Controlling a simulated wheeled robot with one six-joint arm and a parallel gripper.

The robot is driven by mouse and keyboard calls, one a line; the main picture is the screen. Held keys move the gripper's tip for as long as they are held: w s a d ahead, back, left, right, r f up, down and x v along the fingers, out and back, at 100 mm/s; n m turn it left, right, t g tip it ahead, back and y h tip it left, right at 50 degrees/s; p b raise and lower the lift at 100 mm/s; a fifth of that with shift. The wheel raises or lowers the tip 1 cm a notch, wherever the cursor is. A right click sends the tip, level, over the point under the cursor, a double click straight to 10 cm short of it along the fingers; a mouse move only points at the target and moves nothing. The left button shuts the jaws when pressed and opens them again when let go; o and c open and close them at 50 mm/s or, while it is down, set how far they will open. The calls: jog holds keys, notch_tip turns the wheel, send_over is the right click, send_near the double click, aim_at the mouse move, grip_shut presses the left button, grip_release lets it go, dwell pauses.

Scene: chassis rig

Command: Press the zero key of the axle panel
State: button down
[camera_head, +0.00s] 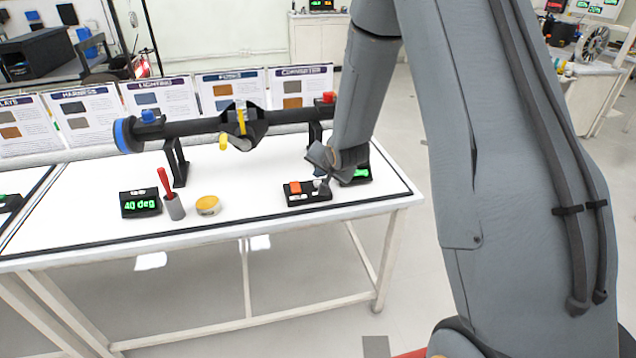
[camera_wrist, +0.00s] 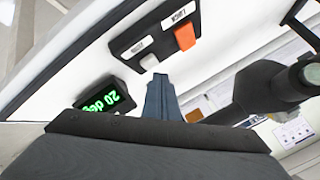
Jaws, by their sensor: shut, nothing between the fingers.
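The axle panel is a small black box (camera_head: 308,197) near the table's front right edge. It also shows in the wrist view (camera_wrist: 130,36). It has an orange key (camera_wrist: 185,37) and a white key (camera_wrist: 149,61), each with a small label too blurred to read, so I cannot tell which is zero. My gripper (camera_head: 322,183) is shut and empty at the panel's right end. In the wrist view its fingertips (camera_wrist: 160,76) appear right beside the white key; I cannot tell whether they touch it. A display (camera_wrist: 104,102) beside the panel reads 20 deg upside down.
A black axle (camera_head: 190,128) on stands runs behind the panel. A display reading 40 deg (camera_head: 140,204), a red-handled tool in a grey cup (camera_head: 174,208) and a yellow round piece (camera_head: 207,205) stand at left. Placards (camera_head: 235,90) line the back. The table's front middle is clear.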

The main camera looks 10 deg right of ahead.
jog(key=shift+f, duration=0.1)
jog(key=shift+f, duration=0.3)
jog(key=shift+f+b, duration=0.3)
jog(key=shift+f, duration=0.2)
dwell(0.9)
jog(key=shift+r, duration=0.15)
dwell(0.3)
jog(key=shift+r+p, duration=0.7)
jog(key=shift+r, duration=0.05)
notch_tip(320, 180, up, 5)
jog(key=p, duration=0.4)
jog(key=shift+s, duration=0.1)
dwell(0.6)
